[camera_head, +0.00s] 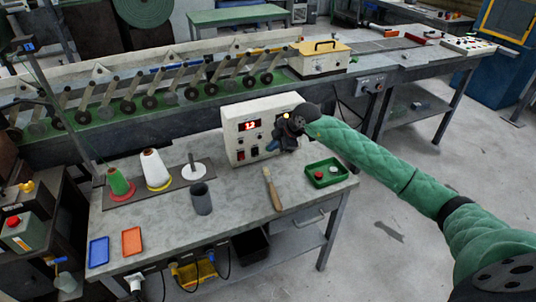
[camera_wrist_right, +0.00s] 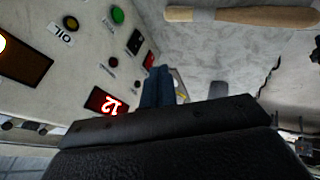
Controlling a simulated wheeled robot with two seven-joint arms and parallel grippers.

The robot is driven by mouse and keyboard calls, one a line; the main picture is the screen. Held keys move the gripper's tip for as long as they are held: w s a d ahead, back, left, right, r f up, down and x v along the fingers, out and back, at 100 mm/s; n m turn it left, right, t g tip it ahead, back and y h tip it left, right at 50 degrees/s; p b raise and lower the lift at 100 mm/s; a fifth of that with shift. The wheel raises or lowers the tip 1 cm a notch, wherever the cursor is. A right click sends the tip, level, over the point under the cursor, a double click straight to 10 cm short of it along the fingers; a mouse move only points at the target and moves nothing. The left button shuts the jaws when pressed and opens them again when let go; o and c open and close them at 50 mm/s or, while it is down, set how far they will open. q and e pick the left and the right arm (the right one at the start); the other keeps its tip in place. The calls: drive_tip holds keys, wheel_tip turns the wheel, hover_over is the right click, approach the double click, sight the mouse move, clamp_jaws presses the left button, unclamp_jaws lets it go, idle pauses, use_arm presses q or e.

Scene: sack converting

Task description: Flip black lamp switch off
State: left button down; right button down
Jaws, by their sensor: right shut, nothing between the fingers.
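A white control box (camera_head: 240,122) stands on the workbench with a lit red display (camera_head: 251,126) and small switches on its front. In the right wrist view the panel (camera_wrist_right: 75,65) shows a black rocker switch (camera_wrist_right: 135,41) and another switch with a red part (camera_wrist_right: 149,60). I cannot read which label belongs to the lamp. A lit yellow-orange lamp (camera_head: 286,116) shows at the upper right of the box. My right gripper (camera_head: 273,145) is shut and empty, close in front of the panel's right part. Its blue fingers (camera_wrist_right: 158,86) show beside the switches; contact cannot be told. My left gripper is out of view.
A wooden-handled brush (camera_head: 272,188) and a green tray (camera_head: 327,173) lie on the bench. A grey cup (camera_head: 201,198) and thread cones (camera_head: 155,169) stand to the left. The bench front between cup and brush is clear. A conveyor (camera_head: 190,92) runs behind.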

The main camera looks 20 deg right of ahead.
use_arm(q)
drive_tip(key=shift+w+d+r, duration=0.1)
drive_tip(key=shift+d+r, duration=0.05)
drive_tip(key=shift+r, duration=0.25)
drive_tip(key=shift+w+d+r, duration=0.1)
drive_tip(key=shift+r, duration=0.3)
use_arm(e)
drive_tip(key=shift+v, duration=0.8)
drive_tip(key=shift+d, duration=0.15)
